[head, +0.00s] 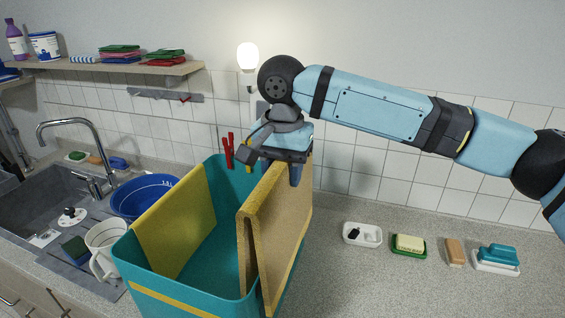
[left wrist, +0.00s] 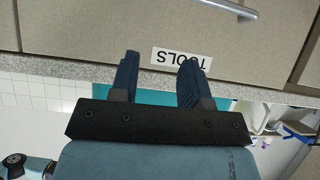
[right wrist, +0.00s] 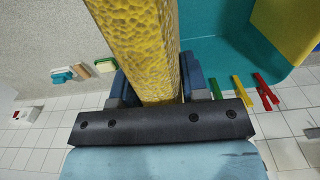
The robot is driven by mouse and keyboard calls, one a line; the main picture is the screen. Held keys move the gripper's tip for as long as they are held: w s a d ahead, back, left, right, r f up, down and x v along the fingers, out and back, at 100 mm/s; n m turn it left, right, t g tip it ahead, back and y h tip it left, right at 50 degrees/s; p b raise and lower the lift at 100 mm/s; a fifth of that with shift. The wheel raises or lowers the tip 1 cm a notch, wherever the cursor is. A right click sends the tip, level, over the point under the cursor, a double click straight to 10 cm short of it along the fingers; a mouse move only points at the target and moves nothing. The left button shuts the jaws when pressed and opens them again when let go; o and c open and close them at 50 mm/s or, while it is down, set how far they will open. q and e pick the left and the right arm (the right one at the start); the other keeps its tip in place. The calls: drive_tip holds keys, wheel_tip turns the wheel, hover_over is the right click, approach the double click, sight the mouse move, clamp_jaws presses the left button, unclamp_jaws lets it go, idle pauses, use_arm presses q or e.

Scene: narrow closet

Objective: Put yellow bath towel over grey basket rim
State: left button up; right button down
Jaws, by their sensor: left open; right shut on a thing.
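The yellow bath towel (head: 275,225) hangs folded over the right rim of the basket, one part inside and one outside. My right gripper (head: 292,168) is shut on its upper edge near the back; the right wrist view shows the thick yellow towel (right wrist: 143,40) between the fingers. The basket (head: 185,296) looks teal, not grey, with a yellow stripe. A flat yellow sheet (head: 180,225) lines its left side. My left gripper (left wrist: 160,65) is open and empty, before a drawer front labelled TOOLS (left wrist: 182,57); it is not seen in the head view.
A blue bowl (head: 145,198) and a white mug (head: 103,240) stand left of the basket, by the sink (head: 50,215). A white soap dish (head: 362,235), a green dish (head: 409,246) and brushes (head: 496,258) lie on the counter to the right.

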wheel_tip(320, 180, down, 15)
drive_tip(key=shift+r, duration=0.2)
idle(1.8)
drive_tip(key=c, duration=0.5)
unclamp_jaws()
drive_tip(key=shift+f, duration=0.1)
drive_tip(key=shift+c, duration=0.2)
